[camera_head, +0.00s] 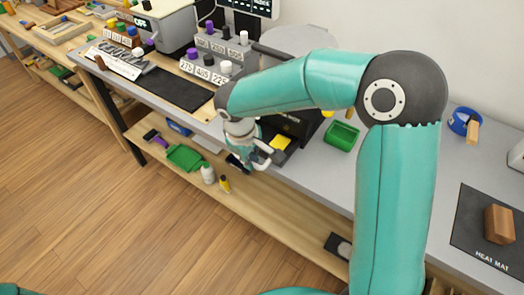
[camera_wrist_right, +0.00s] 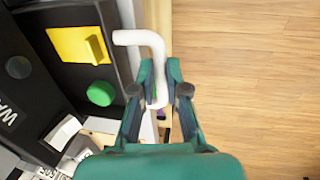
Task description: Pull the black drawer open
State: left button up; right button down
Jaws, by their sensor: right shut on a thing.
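The black drawer (camera_head: 287,154) sits low in a black unit at the bench's front edge. It is pulled out at least partly, since a yellow block (camera_head: 280,142) shows inside it. In the right wrist view the drawer (camera_wrist_right: 70,78) holds the yellow block (camera_wrist_right: 66,45) and a green round piece (camera_wrist_right: 100,93). A white bent handle (camera_wrist_right: 140,38) stands out from the drawer's front. My right gripper (camera_head: 262,163) is shut on this handle, its fingers (camera_wrist_right: 158,92) on either side of it. My left gripper is out of view.
A green bin (camera_head: 341,135) stands on the bench right of the unit. A black mat (camera_head: 180,92) lies to the left. The floor in front is clear.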

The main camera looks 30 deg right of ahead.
jog(key=shift+s+a, duration=0.25)
jog(key=shift+a, duration=0.45)
jog(key=c, duration=1.2)
grip_release()
jog(key=shift+r, duration=0.1)
jog(key=r, duration=0.4)
jog(key=a+r, duration=0.1)
jog(key=r, duration=0.2)
jog(key=a+r, duration=0.1)
jog(key=r, duration=0.3)
jog(key=shift+s+r, duration=0.3)
jog(key=shift+s, duration=0.1)
